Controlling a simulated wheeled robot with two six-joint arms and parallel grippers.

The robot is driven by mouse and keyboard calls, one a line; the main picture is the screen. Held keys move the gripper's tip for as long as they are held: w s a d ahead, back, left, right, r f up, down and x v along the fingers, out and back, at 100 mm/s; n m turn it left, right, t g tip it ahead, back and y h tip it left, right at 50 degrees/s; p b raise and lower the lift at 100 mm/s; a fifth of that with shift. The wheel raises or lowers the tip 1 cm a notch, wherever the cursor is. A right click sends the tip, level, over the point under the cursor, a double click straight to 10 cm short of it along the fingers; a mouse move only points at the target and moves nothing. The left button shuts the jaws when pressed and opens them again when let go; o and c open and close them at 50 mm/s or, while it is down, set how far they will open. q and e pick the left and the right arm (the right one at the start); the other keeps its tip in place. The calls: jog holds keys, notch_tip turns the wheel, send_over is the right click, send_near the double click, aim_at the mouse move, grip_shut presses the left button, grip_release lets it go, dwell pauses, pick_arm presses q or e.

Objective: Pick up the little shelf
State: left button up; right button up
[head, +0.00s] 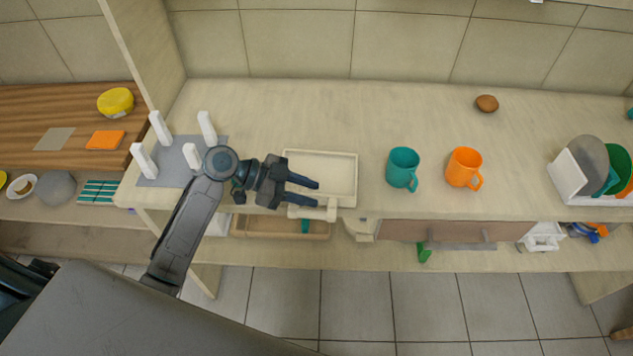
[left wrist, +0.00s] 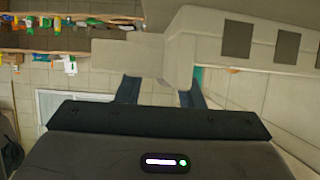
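An upturned piece like a little shelf, a grey slab (head: 162,178) with white posts standing up, lies at the left end of the counter; I cannot tell for sure that it is the little shelf. My left gripper (head: 309,192) is right of it, over the left part of a shallow cream tray (head: 348,165) with a block-like front handle (head: 318,212). Its fingers are apart and point right. In the left wrist view the fingers (left wrist: 160,92) are also apart, with a pale block (left wrist: 179,60) ahead of them; contact cannot be told. My right gripper is not seen.
A teal mug (head: 403,166) and an orange mug (head: 464,167) stand right of the tray. A brown roundish object (head: 486,103) lies at the back. A rack with plates (head: 566,175) is at the far right. The counter (head: 270,105) is bare behind the tray.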

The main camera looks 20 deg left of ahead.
pick_arm(q)
grip_shut()
jog(key=shift+r, duration=0.2)
